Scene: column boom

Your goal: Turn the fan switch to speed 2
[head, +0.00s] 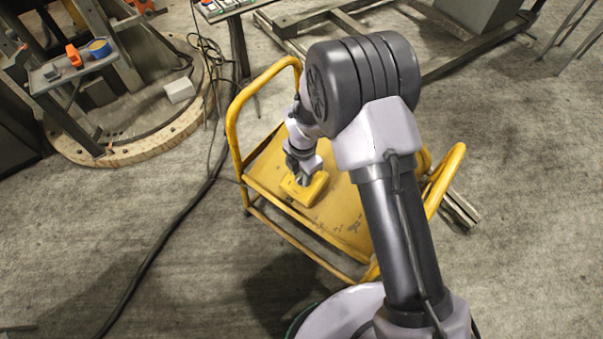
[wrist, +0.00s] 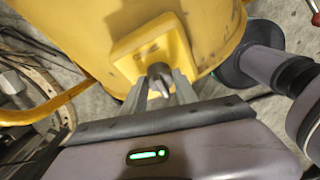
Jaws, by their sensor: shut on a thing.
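The fan switch is a yellow box (head: 305,188) on the yellow cart's top. In the wrist view the same yellow box (wrist: 152,50) has a grey knob (wrist: 160,76) on its face. My gripper (wrist: 160,86) has its two fingers closed around the knob, one on each side. In the head view my gripper (head: 303,178) reaches down to the box from above, and the knob is hidden by it. The knob has a pale pointed tip, aimed toward the bottom of the wrist view. Speed markings are too small to read.
The yellow cart (head: 268,170) has raised tube handles at both ends. A black cable (head: 180,215) runs across the concrete floor at left. A small table (head: 72,72) with orange and blue items stands at upper left. A metal frame (head: 300,45) lies behind the cart.

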